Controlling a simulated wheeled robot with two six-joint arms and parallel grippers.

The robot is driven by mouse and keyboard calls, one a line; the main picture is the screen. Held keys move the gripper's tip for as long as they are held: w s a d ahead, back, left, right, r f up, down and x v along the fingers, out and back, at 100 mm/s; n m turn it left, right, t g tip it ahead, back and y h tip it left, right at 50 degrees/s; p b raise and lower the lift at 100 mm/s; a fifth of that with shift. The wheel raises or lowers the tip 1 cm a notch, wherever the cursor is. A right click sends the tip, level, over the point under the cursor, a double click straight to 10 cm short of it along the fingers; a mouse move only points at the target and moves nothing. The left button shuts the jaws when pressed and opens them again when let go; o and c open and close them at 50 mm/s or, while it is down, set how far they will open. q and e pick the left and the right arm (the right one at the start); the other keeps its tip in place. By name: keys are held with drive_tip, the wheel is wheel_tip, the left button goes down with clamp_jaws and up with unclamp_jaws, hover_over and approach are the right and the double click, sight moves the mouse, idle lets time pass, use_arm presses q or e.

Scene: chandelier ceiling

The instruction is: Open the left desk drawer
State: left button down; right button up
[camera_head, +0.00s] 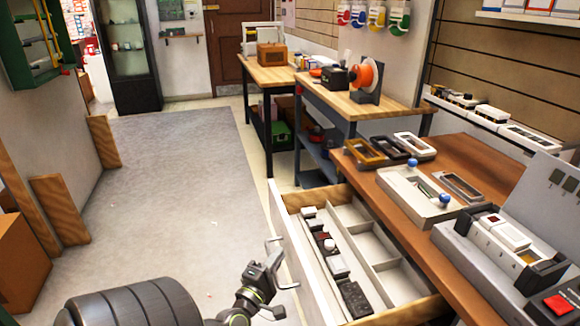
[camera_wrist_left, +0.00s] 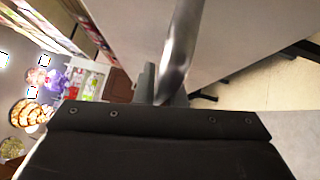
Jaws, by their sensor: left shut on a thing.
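The left desk drawer (camera_head: 375,254) stands pulled out from the wooden desk (camera_head: 410,222). In the left wrist view the handle (camera_wrist_left: 182,45) is a blurred metal bar between the jaws, close to the pale drawer front. The fingertips are partly hidden there. My right gripper is in neither view.
On the desk are trays (camera_head: 415,194) and a grey device with a red button (camera_head: 558,304). A second workbench (camera_head: 350,105) stands beyond. Wooden boards (camera_head: 60,208) lean at the left wall.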

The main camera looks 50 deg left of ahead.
use_arm(q)
drive_tip(key=shift+s+a, duration=0.1)
drive_tip(key=shift+s, duration=0.2)
drive_tip(key=shift+f, duration=0.1)
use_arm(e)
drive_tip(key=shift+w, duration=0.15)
use_arm(q)
drive_tip(key=c, duration=1.5)
unclamp_jaws()
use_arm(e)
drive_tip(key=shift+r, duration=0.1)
